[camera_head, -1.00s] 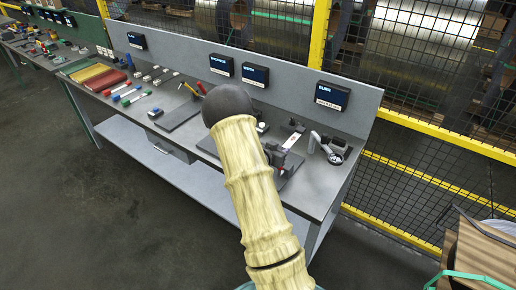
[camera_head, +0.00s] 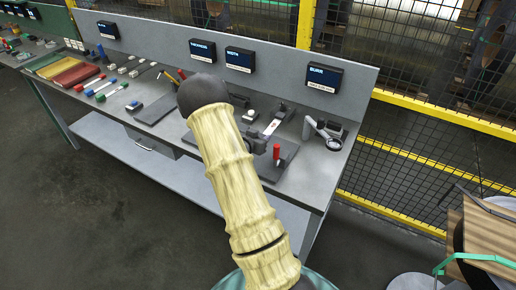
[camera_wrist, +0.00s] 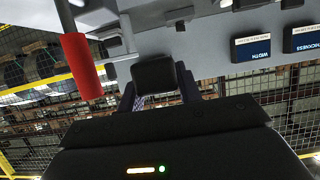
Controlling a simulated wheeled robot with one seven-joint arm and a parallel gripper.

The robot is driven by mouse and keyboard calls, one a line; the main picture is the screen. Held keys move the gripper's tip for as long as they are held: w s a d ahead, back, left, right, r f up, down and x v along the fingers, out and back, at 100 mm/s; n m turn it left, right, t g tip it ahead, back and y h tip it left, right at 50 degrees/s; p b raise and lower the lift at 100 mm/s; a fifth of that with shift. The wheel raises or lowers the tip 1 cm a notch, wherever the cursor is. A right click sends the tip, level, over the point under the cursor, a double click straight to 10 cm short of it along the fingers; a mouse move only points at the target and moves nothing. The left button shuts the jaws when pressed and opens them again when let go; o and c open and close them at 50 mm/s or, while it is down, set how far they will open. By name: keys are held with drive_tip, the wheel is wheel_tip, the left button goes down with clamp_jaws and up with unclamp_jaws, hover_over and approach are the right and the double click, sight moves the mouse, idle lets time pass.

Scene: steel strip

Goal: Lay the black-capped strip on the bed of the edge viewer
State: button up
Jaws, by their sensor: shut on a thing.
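My gripper (camera_wrist: 157,88) is shut on a black block, which looks like the black cap (camera_wrist: 154,72) of the strip. The rest of that strip is hidden behind the cap in the wrist view. In the head view my gripper is a small dark shape over the right part of the bench, partly hidden by my arm. The edge viewer (camera_head: 312,128), a grey stand with a round magnifier, stands under the BURR display, to the right of my gripper. Its bed cannot be made out clearly. A small pale piece with a red mark (camera_head: 271,127) shows beside my gripper.
A red upright handle (camera_head: 276,152) stands close to my gripper over a dark plate (camera_head: 285,167); a red handle (camera_wrist: 82,66) is large at left in the wrist view. Coloured-capped strips (camera_head: 104,88) lie at the bench's left. The back panel (camera_head: 275,50) carries displays, including BURR (camera_head: 325,77).

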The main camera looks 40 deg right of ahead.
drive_tip(key=b, duration=0.4)
hover_over(259, 165)
drive_tip(key=shift+d+f, duration=0.15)
drive_tip(key=shift+f, duration=2.15)
drive_tip(key=shift+f, duration=0.1)
drive_tip(key=shift+f+b, duration=3.2)
drive_tip(key=shift+f, duration=0.65)
drive_tip(key=shift+f, duration=0.3)
drive_tip(key=o, duration=1.1)
drive_tip(key=shift+o, duration=0.2)
drive_tip(key=shift+s, duration=0.1)
drive_tip(key=b+v, duration=0.2)
drive_tip(key=v, duration=1.5)
drive_tip(key=shift+a, duration=0.25)
drive_tip(key=shift+s+r, duration=0.1)
drive_tip(key=shift+s, duration=0.05)
